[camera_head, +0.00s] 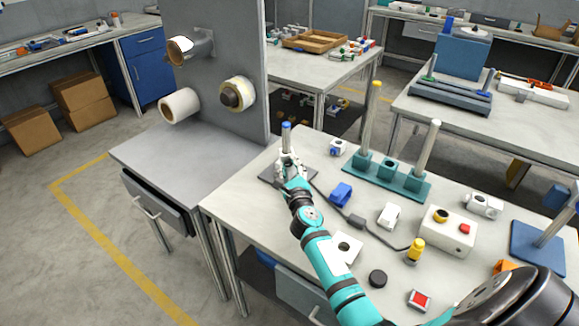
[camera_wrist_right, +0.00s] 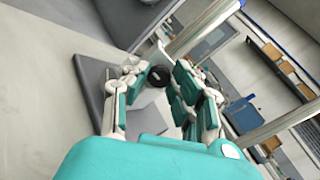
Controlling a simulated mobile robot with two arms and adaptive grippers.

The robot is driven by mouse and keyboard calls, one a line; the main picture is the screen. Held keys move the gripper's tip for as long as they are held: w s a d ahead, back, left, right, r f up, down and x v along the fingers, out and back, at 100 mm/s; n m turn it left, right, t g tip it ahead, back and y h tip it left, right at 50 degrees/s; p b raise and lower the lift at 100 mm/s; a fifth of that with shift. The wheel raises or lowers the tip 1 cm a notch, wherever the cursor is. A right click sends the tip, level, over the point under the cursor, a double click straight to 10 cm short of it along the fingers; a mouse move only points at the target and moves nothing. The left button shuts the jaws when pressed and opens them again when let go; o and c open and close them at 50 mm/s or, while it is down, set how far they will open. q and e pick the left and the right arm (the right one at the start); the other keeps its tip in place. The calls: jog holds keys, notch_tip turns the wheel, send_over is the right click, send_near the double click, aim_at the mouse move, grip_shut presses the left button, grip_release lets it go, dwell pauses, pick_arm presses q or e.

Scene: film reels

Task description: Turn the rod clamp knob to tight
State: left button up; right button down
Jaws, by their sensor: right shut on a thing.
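A metal rod with a blue top (camera_head: 286,135) stands upright on a dark square base plate (camera_head: 268,177) at the left end of the table. In the wrist view, the rod (camera_wrist_right: 202,24) runs up to the right, and the base plate (camera_wrist_right: 90,85) lies to the left. The small black round clamp knob (camera_wrist_right: 160,76) is between the fingers of my right gripper (camera_wrist_right: 160,84), which is shut on it. In the head view, my right gripper (camera_head: 289,168) covers most of the clamp. I cannot read the knob's setting. My left gripper is not in view.
A teal stand with posts (camera_head: 385,178), a blue block (camera_head: 341,194), a white box with buttons (camera_head: 447,232) and a yellow-topped part (camera_head: 415,248) share the table. A grey panel with rolls (camera_head: 215,70) stands behind left.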

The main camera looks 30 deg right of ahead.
jog(key=shift+m+p, duration=0.35)
jog(key=shift+m, duration=2.15)
jog(key=c, duration=1.4)
grip_release()
jog(key=shift+d, duration=0.1)
jog(key=shift+s, duration=0.1)
jog(key=v, duration=1.2)
